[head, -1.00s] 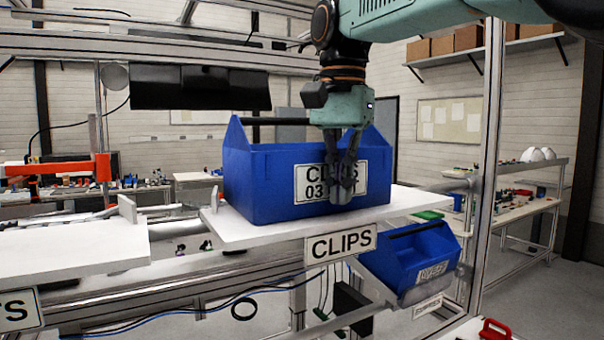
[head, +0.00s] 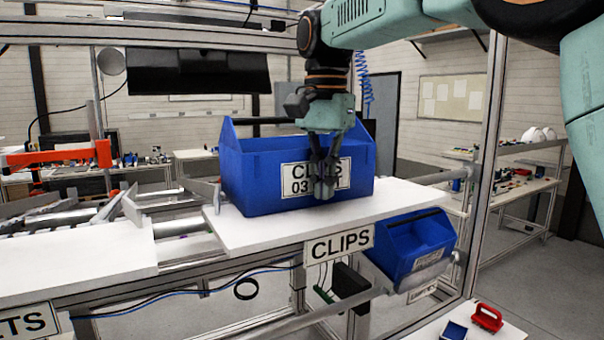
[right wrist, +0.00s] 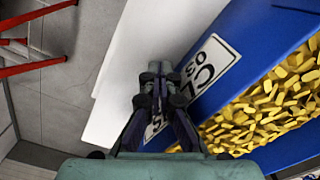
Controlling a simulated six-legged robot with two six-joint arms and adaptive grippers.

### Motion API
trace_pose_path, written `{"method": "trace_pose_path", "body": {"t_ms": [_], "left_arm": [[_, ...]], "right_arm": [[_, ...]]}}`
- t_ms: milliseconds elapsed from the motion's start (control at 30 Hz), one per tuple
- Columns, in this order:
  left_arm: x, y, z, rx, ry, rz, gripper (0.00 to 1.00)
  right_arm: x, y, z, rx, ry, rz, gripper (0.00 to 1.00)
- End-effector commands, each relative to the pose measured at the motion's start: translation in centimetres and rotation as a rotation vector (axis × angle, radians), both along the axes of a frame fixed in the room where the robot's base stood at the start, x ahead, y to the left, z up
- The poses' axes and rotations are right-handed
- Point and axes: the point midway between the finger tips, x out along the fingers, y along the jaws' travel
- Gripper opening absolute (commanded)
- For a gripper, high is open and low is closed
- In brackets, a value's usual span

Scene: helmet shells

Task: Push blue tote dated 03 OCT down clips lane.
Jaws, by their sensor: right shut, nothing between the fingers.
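The blue tote (head: 260,185) stands upright on the white shelf (head: 400,205) above the CLIPS sign (head: 339,243). Its white label (head: 300,178) reads CLIPS and 03; my fingers cover part of the date. My right gripper (head: 324,190) is shut and empty, pointing down at the tote's front face, over the label. In the right wrist view the closed fingertips (right wrist: 152,80) are at the label (right wrist: 212,72), seemingly against the face, though exact contact is hard to tell. Yellow clips (right wrist: 260,108) fill the tote. My left gripper is out of view.
A second blue bin (head: 415,245) hangs tilted below the shelf at right. Metal frame posts (head: 488,160) stand to the right. Another white shelf (head: 80,265) lies to the left. Free shelf surface shows in front of and right of the tote.

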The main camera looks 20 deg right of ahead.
Motion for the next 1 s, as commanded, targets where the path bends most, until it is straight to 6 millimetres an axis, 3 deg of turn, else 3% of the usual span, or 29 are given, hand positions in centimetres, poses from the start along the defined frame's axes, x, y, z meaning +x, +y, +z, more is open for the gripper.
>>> {"method": "trace_pose_path", "body": {"t_ms": [1000], "left_arm": [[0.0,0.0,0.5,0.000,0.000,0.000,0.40]], "right_arm": [[4.9,0.4,0.0,0.001,-0.001,0.000,0.00]]}}
